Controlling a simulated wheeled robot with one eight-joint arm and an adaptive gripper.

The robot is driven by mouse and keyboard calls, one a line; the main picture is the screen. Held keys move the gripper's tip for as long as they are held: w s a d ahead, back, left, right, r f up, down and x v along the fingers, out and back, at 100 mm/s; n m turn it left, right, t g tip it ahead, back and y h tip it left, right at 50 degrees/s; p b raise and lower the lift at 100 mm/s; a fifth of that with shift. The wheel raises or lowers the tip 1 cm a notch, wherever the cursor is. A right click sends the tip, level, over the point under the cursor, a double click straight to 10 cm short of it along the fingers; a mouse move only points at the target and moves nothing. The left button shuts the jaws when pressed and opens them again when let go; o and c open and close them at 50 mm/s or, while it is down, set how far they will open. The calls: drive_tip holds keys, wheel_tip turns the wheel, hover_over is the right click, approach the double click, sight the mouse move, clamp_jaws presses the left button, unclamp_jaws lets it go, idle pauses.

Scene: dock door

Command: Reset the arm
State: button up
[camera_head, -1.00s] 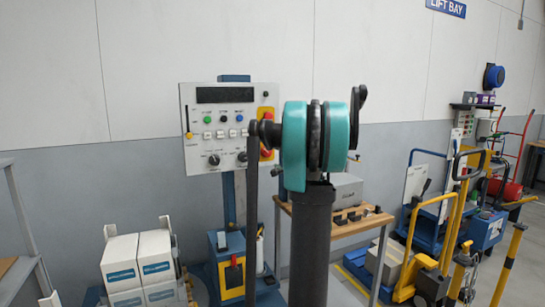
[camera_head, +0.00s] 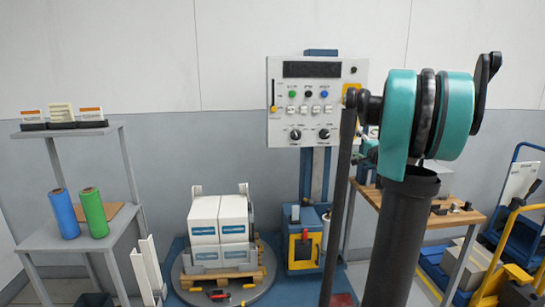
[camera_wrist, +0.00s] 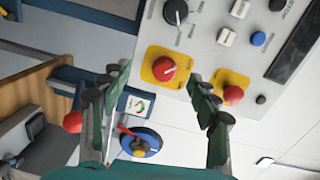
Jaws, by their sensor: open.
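My gripper (camera_wrist: 158,78) is open and empty in the wrist view, its two dark fingers spread apart in front of a control panel. A red button on a yellow plate (camera_wrist: 167,68) shows between the fingers. A second red button (camera_wrist: 233,95) is just right of the right finger. I cannot tell how far the fingertips are from the panel. In the head view the arm, teal and black (camera_head: 428,112), stands at the right, in front of the panel's right edge. It hides most of my gripper there.
The grey control panel (camera_head: 287,133) stands on a blue post by the wall. White boxes (camera_head: 203,218) sit on a pallet on a round turntable below. A shelf (camera_head: 42,238) with blue and green rolls is left. A wooden-topped table (camera_head: 443,218) and a blue cart (camera_head: 505,228) are right.

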drive_tip(key=s+a+f+n+g+y, duration=0.2)
drive_tip(key=s+a+f+n+g, duration=0.25)
drive_tip(key=s+a+f, duration=0.6)
drive_tip(key=s+a+f+n+g+y, duration=0.1)
drive_tip(key=s+a+f+n+g, duration=0.45)
drive_tip(key=a, duration=0.75)
drive_tip(key=s+f+n+g+h, duration=0.1)
drive_tip(key=s+f+n+h, duration=0.1)
drive_tip(key=s+f, duration=0.6)
drive_tip(key=s+d+f+n+g+h, duration=0.1)
drive_tip(key=s+f+n, duration=0.3)
drive_tip(key=s+f, duration=0.4)
drive_tip(key=s+g+h, duration=0.1)
drive_tip(key=s, duration=0.6)
drive_tip(key=shift+d+h, duration=0.3)
drive_tip(key=shift+h, duration=0.1)
